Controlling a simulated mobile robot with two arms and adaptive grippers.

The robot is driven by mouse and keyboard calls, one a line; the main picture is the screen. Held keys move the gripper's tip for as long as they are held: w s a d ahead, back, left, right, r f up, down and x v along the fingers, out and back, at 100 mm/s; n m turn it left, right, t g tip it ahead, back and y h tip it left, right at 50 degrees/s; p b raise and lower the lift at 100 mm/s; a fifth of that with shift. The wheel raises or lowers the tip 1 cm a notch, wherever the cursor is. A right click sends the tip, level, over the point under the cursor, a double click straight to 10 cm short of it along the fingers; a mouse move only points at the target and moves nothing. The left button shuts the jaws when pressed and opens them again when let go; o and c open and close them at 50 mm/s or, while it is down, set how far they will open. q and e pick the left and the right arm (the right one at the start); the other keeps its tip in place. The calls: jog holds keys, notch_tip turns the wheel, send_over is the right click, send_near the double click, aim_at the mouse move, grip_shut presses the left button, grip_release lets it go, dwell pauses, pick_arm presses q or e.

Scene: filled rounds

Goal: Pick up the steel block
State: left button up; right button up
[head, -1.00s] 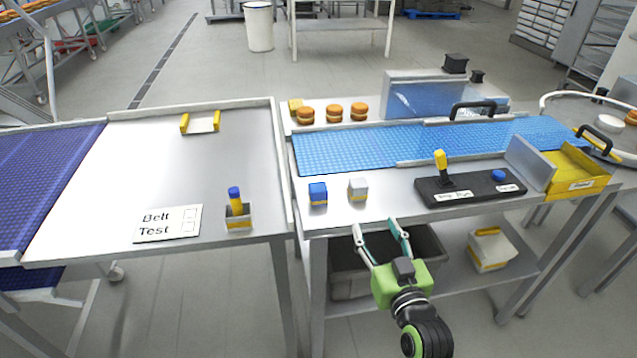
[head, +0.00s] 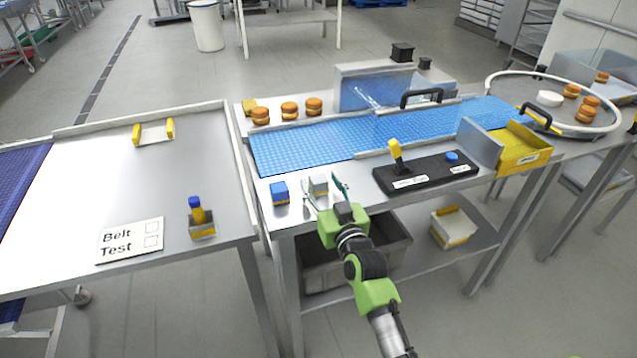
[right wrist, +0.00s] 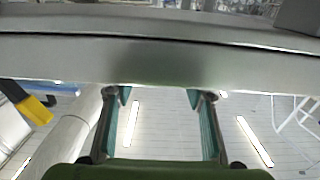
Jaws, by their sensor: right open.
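The steel block (head: 318,184), a small grey cube with a yellow lower band, stands on the steel bench near its front edge, just right of a blue block (head: 279,192). My right gripper (head: 322,187) is open at the bench's front edge, and in the head view its two fingertips show on either side of the steel block. Whether they touch it I cannot tell. In the right wrist view the open fingers (right wrist: 159,96) are apart with nothing seen between them, and I cannot make out the block there. My left gripper is not in view.
A black control box (head: 425,174) with a yellow lever stands right of the block. A blue belt (head: 330,145) runs behind, with several round buns beyond. A grey bin (head: 325,262) sits on the shelf below. A yellow tray (head: 525,150) is at the right.

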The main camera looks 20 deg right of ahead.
jog(key=shift+w, duration=1.15)
grip_shut()
jog(key=shift+r, duration=0.15)
